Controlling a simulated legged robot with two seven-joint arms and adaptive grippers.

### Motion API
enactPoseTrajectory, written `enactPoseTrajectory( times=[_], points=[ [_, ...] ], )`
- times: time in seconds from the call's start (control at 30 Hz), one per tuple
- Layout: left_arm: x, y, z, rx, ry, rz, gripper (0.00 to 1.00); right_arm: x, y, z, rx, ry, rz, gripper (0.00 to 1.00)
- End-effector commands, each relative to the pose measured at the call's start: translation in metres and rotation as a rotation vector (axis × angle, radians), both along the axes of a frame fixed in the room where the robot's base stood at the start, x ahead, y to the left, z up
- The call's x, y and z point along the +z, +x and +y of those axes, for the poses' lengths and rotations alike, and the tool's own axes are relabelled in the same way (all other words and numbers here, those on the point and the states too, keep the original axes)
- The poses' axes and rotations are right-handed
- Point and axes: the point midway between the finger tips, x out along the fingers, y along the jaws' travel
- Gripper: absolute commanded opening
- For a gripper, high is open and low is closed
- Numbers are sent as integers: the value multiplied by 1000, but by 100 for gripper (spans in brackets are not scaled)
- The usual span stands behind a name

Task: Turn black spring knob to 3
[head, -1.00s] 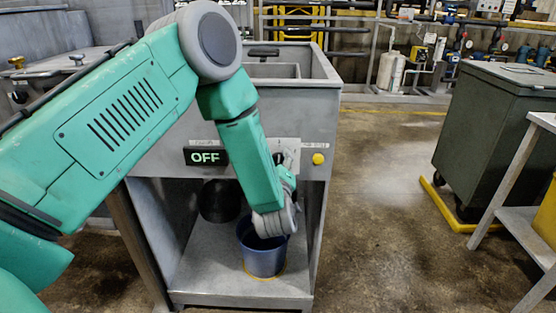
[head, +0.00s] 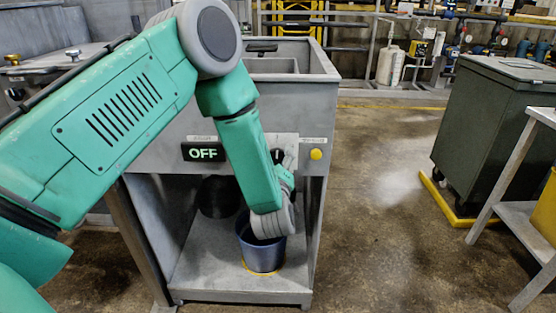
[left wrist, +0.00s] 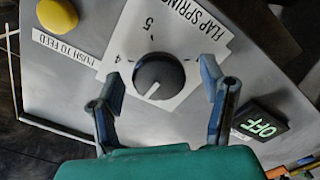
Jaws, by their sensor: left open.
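The black spring knob (left wrist: 158,75) sits on a white plate (left wrist: 185,22) marked "FLAP SPRING", with a 5 and what looks like a 4 along its edge. The knob's white pointer line points down and slightly left in the left wrist view. My left gripper (left wrist: 160,80) is open, with one blue-grey finger on each side of the knob. There is visible space between the fingers and the knob, and nothing is held. In the head view, my forearm hides most of the knob and plate, and the left gripper (head: 284,168) is at the panel. My right gripper is not in view.
A yellow push-to-feed button (head: 316,154) is right of the plate. An OFF display (head: 203,152) is on the left of the panel. A blue bucket (head: 262,250) stands on the shelf below. A dark wheeled bin (head: 490,130) stands at right, with clear floor between.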

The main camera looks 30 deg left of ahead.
Motion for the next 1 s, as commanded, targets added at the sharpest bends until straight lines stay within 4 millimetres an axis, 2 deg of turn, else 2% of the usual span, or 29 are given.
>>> enactPoseTrajectory(
  times=[0.3, 0.5, 0.7, 1.0],
  points=[
    [-2, -56, -36, -4, 0, 7, 65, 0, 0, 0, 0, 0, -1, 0],
    [-2, -82, -53, -4, 0, 8, 65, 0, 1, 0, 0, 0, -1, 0],
    [-2, -92, -58, -3, -1, 6, 65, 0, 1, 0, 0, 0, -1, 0],
    [-1, -92, -58, -2, 11, 13, 64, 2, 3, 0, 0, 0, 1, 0]
  ],
)
